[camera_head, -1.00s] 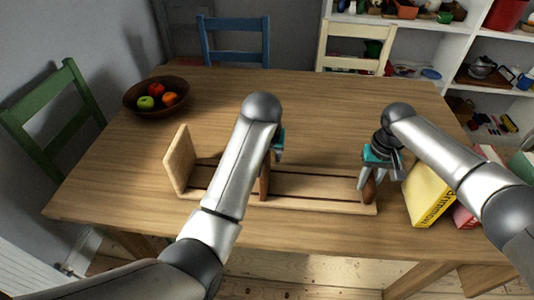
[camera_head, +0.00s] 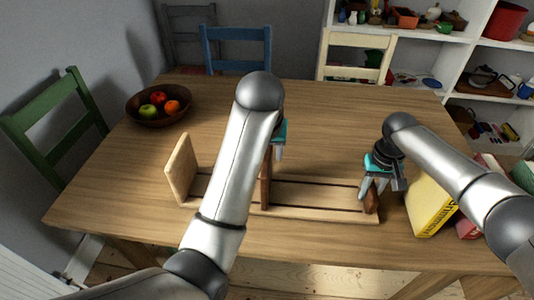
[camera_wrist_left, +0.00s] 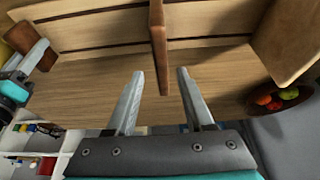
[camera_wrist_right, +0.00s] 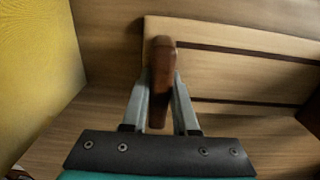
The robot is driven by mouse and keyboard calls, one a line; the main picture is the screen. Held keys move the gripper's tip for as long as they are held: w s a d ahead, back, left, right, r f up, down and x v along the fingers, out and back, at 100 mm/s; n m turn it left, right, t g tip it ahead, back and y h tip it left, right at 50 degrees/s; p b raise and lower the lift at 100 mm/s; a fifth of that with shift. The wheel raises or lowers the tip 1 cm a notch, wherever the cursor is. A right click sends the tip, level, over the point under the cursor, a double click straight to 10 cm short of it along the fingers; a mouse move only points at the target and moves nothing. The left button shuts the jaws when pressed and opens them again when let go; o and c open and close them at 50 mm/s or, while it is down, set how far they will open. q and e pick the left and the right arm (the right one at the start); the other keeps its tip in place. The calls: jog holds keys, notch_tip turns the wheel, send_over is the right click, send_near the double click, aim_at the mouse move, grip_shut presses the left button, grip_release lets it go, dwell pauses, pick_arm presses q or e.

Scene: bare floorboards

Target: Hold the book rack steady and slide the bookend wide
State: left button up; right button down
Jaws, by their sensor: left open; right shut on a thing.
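The book rack (camera_head: 318,213) is a light wood base with dark slots lying on the table. A light upright end panel (camera_head: 181,170) stands at its left end. The dark brown bookend (camera_head: 266,182) stands upright near the middle, partly hidden by my left arm. My left gripper (camera_head: 280,152) is open at the bookend's far edge; in the left wrist view its fingertips (camera_wrist_left: 160,72) lie either side of the bookend (camera_wrist_left: 158,45), with gaps visible. My right gripper (camera_head: 372,190) is shut on the dark wooden end piece (camera_wrist_right: 160,85) at the rack's right end.
A yellow book (camera_head: 430,203) and a red one stand close right of my right gripper. A fruit bowl (camera_head: 146,118) sits at the far left. The table's back middle is clear. Chairs surround the table; shelves (camera_head: 425,35) stand behind.

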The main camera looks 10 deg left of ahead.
jog(key=c, duration=0.6)
grip_release()
